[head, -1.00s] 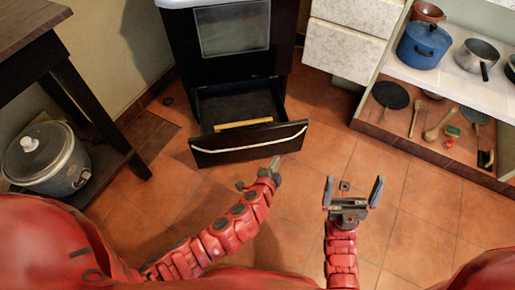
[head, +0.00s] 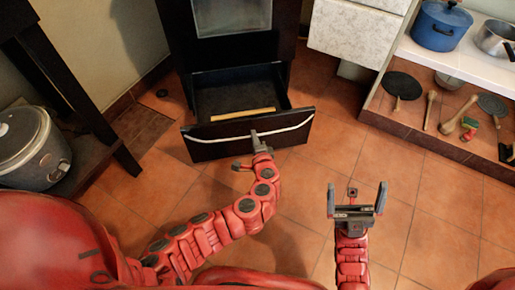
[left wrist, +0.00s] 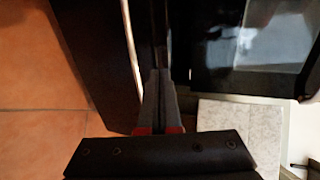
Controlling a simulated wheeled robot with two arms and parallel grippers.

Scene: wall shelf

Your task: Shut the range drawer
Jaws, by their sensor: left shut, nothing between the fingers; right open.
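The range drawer (head: 220,141) is pulled out at the bottom of the black range (head: 230,55). Its dark front has a pale curved handle (head: 285,128) across it, and a light wooden strip lies inside. My left gripper (head: 256,138) is shut and empty, with its tips at the drawer front near the middle of the handle. In the left wrist view the shut fingers (left wrist: 157,90) overlap the drawer's edge beside the handle; I cannot tell whether they touch. My right gripper (head: 357,194) is open and empty over the floor, right of the drawer.
A rice cooker (head: 30,150) sits on the low shelf of a dark table at the left. A low shelf unit (head: 420,140) with pans and utensils stands at the right, next to a white cabinet (head: 352,35). The tiled floor before the drawer is clear.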

